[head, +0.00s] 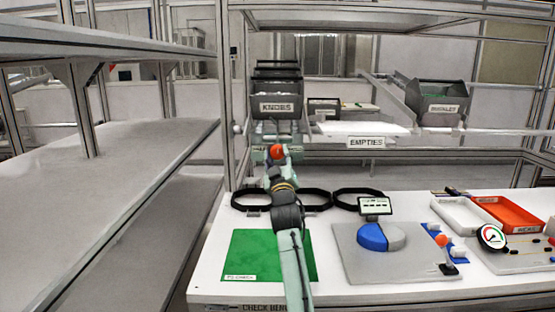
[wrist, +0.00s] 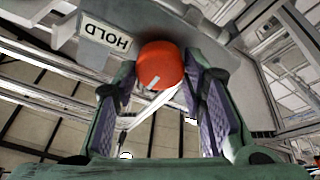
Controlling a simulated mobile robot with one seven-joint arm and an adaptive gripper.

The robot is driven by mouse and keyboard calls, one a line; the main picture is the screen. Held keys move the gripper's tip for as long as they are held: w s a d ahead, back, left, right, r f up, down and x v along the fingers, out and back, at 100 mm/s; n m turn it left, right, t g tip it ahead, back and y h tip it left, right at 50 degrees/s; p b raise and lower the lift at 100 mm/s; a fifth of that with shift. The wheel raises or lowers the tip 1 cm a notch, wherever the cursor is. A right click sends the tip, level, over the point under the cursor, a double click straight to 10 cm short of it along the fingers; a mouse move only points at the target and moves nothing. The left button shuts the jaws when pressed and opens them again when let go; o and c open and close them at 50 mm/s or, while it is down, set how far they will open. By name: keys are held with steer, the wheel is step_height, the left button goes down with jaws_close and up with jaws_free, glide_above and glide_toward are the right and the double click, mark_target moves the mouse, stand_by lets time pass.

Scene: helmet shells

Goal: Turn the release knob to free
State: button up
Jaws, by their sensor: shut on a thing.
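The red release knob (wrist: 160,64) sits between the two fingers of my gripper (wrist: 163,85) in the wrist view, with purple-grey pads at its sides. My gripper is shut on it. A short white mark (wrist: 154,82) shows on the knob's face. A plate reading HOLD (wrist: 103,36), upside down in this view, is left of the knob on a grey panel. No label for free shows. In the head view the knob (head: 277,151) appears as a small red spot at the end of my arm, below the KNOBS bin; my gripper (head: 278,162) is small there.
The white bench below holds a green mat (head: 262,267), black rings (head: 252,200), a grey plate with a blue-and-white disc (head: 372,237), a white tray (head: 463,228) and an orange tray (head: 515,217). The KNOBS bin (head: 277,112) and a shelf labelled EMPTIES (head: 366,143) are behind.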

steer(key=shift+n+g+y, duration=0.4)
steer(key=shift+n+y, duration=0.3)
steer(key=shift+n, duration=2.1)
steer(key=shift+n+g+y+p, duration=0.4)
steer(key=shift+n+p, duration=0.65)
steer(key=shift+n, duration=1.85)
steer(key=o, duration=1.2)
steer(key=shift+c, duration=0.2)
steer(key=v, duration=1.2)
steer(key=shift+r, duration=0.2)
steer(key=shift+a, duration=0.1)
